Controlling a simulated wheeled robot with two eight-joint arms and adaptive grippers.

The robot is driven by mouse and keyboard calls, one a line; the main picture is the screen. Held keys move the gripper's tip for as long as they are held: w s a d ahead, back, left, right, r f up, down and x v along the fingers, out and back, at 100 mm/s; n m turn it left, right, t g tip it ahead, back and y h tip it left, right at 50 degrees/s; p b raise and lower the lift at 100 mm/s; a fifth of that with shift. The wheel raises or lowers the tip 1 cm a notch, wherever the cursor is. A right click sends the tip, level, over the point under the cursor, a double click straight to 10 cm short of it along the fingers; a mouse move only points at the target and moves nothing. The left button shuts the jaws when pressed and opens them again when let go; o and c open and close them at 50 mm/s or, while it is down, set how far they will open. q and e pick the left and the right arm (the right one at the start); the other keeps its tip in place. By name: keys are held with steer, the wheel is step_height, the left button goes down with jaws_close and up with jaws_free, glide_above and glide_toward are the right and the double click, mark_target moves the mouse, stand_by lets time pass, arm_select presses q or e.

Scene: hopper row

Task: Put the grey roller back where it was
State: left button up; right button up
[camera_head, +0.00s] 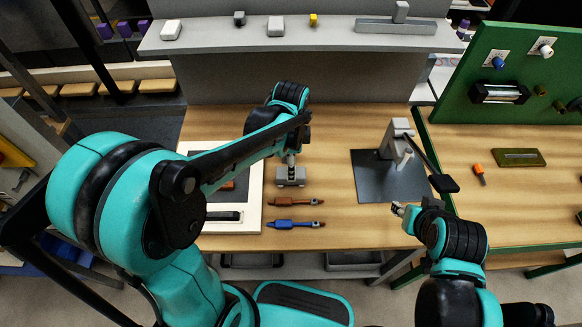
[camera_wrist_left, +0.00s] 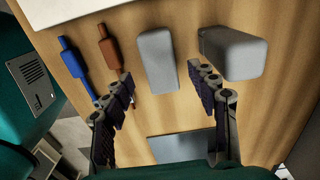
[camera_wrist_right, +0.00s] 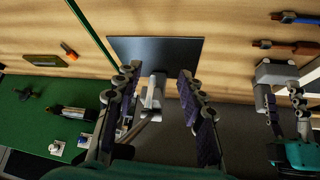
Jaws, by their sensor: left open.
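A grey rounded block (camera_wrist_left: 157,60), the likely grey roller, lies on the wooden bench; it also shows in the head view (camera_head: 290,181). My left gripper (camera_wrist_left: 163,85) is open above it, with the block between and just beyond the fingertips. In the head view my left gripper (camera_head: 291,160) points down at the block. A second, taller grey block (camera_wrist_left: 234,52) stands beyond the farther finger; my arm hides it in the head view. My right gripper (camera_head: 398,209) is open and empty near the dark plate, as the right wrist view (camera_wrist_right: 156,78) shows.
A brown tool (camera_head: 297,202) and a blue tool (camera_head: 295,225) lie nearer me. A white tray (camera_head: 250,213) with a black-handled tool is left, partly hidden by my arm. A grey lever stand (camera_head: 398,140) is on a dark plate (camera_head: 370,180). A shelf (camera_head: 340,37) holds small parts.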

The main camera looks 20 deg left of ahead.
arm_select(q)
step_height(320, 180, up, 7)
steer(key=p, duration=0.2)
steer(key=s+a+r+n+t, duration=0.1)
steer(key=s+a+n+t, duration=0.1)
steer(key=s+n, duration=0.3)
steer(key=s+a+r+n+t, duration=0.2)
steer(key=s+n+t, duration=0.3)
steer(key=n, duration=0.4)
steer(key=shift+s+a+n, duration=0.15)
steer(key=shift+a+n, duration=0.2)
steer(key=shift+n, duration=0.05)
steer(key=shift+f+b, duration=0.4)
steer(key=shift+b, duration=0.05)
